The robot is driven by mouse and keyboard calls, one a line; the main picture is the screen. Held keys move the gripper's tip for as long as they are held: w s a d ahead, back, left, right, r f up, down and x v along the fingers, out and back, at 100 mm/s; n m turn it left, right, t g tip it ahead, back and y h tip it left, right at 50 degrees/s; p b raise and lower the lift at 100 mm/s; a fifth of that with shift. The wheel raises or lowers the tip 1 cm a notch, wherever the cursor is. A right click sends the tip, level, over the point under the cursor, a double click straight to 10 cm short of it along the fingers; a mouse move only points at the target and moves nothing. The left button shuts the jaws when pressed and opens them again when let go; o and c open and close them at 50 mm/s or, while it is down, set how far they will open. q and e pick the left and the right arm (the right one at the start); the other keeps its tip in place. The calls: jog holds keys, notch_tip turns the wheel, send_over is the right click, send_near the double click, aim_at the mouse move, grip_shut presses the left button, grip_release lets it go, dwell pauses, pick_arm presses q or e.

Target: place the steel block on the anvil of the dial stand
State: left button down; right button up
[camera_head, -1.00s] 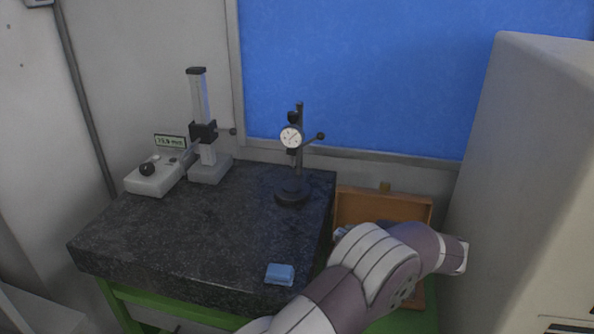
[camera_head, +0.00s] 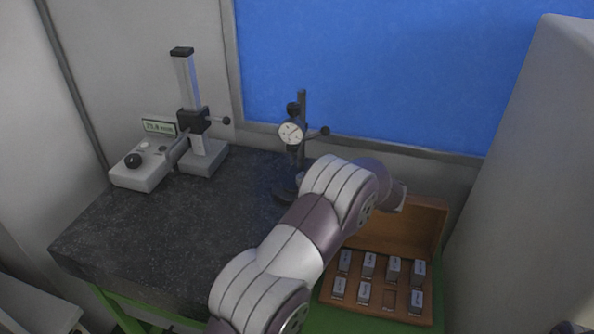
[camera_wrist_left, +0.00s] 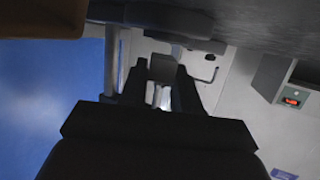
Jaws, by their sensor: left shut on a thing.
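The dial stand (camera_head: 302,120) stands at the back of the dark granite plate, its round dial facing me. My left arm covers part of its base and anvil in the head view. My left gripper (camera_wrist_left: 161,80) shows in the wrist view, shut on a small grey block, the steel block (camera_wrist_left: 162,67), at its fingertips. The gripper's fingers are hidden in the head view. A dark rounded part, apparently the stand's base (camera_wrist_left: 150,14), is close to the block in the wrist view. I cannot tell whether they touch. My right gripper is out of view.
An open wooden case (camera_head: 425,225) with several metal blocks and one empty slot is right of the granite plate (camera_head: 150,225). A height gauge (camera_head: 190,110) with a digital readout box (camera_head: 140,165) stands back left. The plate's middle left is clear.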

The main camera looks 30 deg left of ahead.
pick_arm(q)
jog(key=shift+w+a+r, duration=0.1)
jog(key=shift+a+r, duration=0.05)
jog(key=shift+a, duration=0.25)
jog(key=a, duration=0.1)
jog(key=a+p, duration=0.1)
jog(key=shift+a+r, duration=0.3)
jog(key=shift+a, duration=0.1)
jog(key=shift+a+f+p, duration=0.2)
jog(key=shift+f+p, duration=0.1)
jog(key=shift+f, duration=0.2)
jog(key=shift+a+f+p, duration=0.2)
jog(key=shift+f+p, duration=0.1)
jog(key=shift+f, duration=0.15)
jog(key=shift+w+f, duration=0.15)
jog(key=shift+d, duration=0.1)
jog(key=c, duration=0.8)
grip_release()
jog(key=shift+d+f, duration=0.1)
